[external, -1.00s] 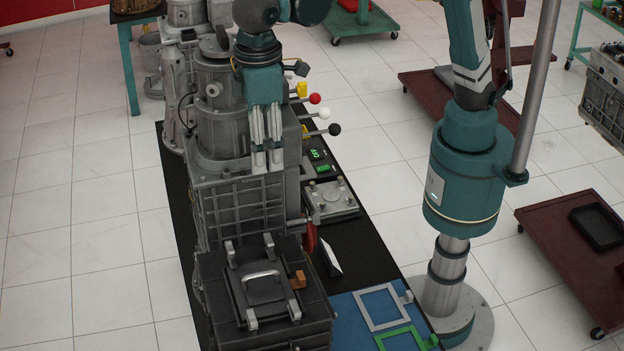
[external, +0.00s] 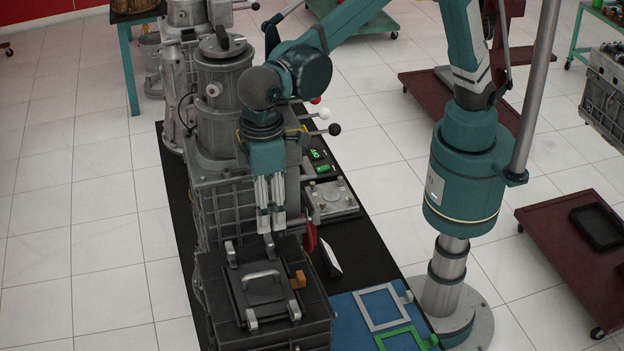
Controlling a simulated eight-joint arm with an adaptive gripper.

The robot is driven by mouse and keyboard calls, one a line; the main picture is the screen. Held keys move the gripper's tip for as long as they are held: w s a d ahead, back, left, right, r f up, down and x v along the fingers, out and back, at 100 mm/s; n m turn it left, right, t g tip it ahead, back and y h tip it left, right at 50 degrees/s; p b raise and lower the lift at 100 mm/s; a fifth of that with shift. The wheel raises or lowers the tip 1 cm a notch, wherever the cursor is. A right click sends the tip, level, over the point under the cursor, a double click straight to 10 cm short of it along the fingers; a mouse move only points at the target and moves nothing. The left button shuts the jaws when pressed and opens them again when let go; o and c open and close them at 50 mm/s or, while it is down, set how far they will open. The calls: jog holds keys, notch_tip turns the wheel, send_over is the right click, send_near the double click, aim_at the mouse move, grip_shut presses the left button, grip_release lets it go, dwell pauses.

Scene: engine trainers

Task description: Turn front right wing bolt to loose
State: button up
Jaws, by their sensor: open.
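A dark box (external: 225,305) stands at the front end of the bench, with a lid (external: 263,311) that carries a grey handle (external: 260,276). Small grey upright wing bolts stand around the lid. Two are at its near edge, a left one (external: 252,320) and a right one (external: 294,311). Two are at its far edge, a left one (external: 230,254) and a right one (external: 270,244). My gripper (external: 271,231) points down just above the far right bolt, fingers open. I cannot tell whether the fingertips touch or surround it. Which bolt the task calls front right is not marked.
An orange-brown block (external: 298,280) sits at the lid's right side. A red part (external: 310,236) and a white-faced plate (external: 331,257) stand behind the box's right side. Tall grey machinery (external: 222,100) rises behind. The blue mat (external: 350,314) lies to the right.

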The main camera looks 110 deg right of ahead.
aim_at(269, 238)
jog(key=shift+f, duration=3.85)
jog(key=shift+c, duration=0.5)
jog(key=c, duration=0.8)
